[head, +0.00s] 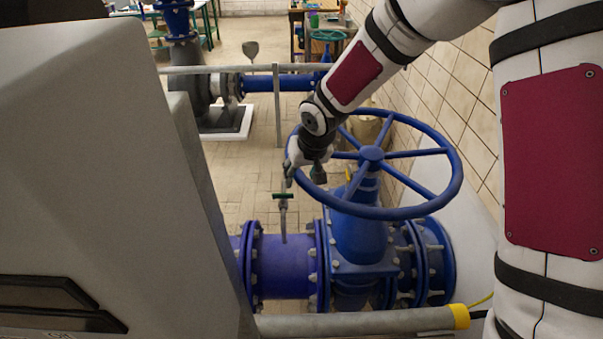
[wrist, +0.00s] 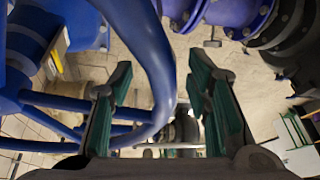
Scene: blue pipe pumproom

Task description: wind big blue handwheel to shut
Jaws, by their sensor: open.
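The big blue handwheel (head: 371,154) lies roughly level on top of a blue valve (head: 357,232), with several spokes meeting at its hub. My gripper (head: 304,176) is at the left side of its rim, pointing down. In the wrist view, the two green-padded fingers of my gripper (wrist: 160,78) are open. The handwheel rim (wrist: 150,50) runs between them, with a visible gap to the right finger. I cannot tell whether the left finger touches the rim. Spokes and hub show at the left of the wrist view.
A small tap-like handle (head: 283,197) stands just left of the wheel. A grey pipe with a yellow end (head: 370,322) crosses the front. A tiled wall (head: 440,90) is close on the right. Open floor (head: 240,175) lies behind and to the left.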

